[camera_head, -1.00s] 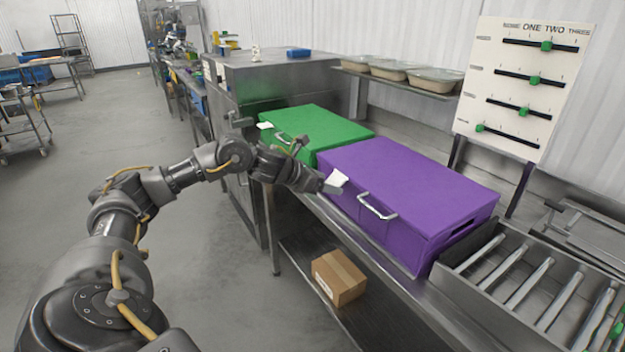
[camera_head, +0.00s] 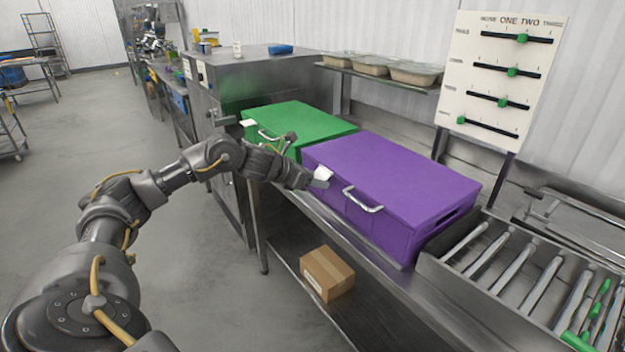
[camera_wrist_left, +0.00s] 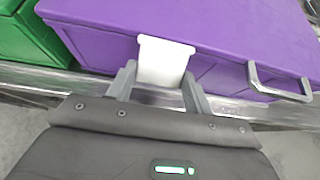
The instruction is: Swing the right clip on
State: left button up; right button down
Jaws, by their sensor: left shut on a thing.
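The purple box (camera_head: 400,178) stands closed on the steel counter. It has a metal handle (camera_head: 362,201) on its front and a white clip (camera_head: 323,173) at its front left. My left gripper (camera_head: 318,180) is at this clip. In the left wrist view the fingers of the left gripper (camera_wrist_left: 159,88) are on either side of the white clip (camera_wrist_left: 165,60), shut on its lower part. The clip's upper edge is near the lid's edge; whether it is hooked on, I cannot tell. The green box (camera_head: 297,122) stands to the left with its own white clip (camera_head: 248,123). My right gripper is out of view.
A roller tray (camera_head: 520,270) stands right of the purple box. A cardboard box (camera_head: 327,274) lies on the lower shelf. Covered trays (camera_head: 414,73) sit on a shelf behind, and a board with green sliders (camera_head: 505,75) stands at the back right.

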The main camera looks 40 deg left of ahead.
aim_at(324, 175)
pick_arm(q)
jog(key=shift+d+f, duration=0.1)
jog(key=shift+f, duration=0.05)
jog(key=shift+o, duration=0.2)
jog(key=shift+w+d+f, duration=0.2)
jog(key=shift+w+f, duration=0.05)
jog(key=shift+w, duration=0.2)
jog(key=shift+w+b, duration=0.3)
jog(key=shift+w, duration=0.05)
jog(key=shift+w+d, duration=0.1)
jog(key=shift+w, duration=0.1)
jog(key=shift+w+d+r, duration=0.1)
jog(key=shift+w+r, duration=0.1)
jog(key=shift+c, duration=0.2)
jog(key=shift+o, duration=0.2)
jog(key=shift+w+d+r, duration=0.15)
jog(key=shift+d, duration=0.1)
jog(key=shift+w+d+r, duration=0.1)
jog(key=shift+w+d, duration=0.05)
jog(key=shift+d, duration=0.05)
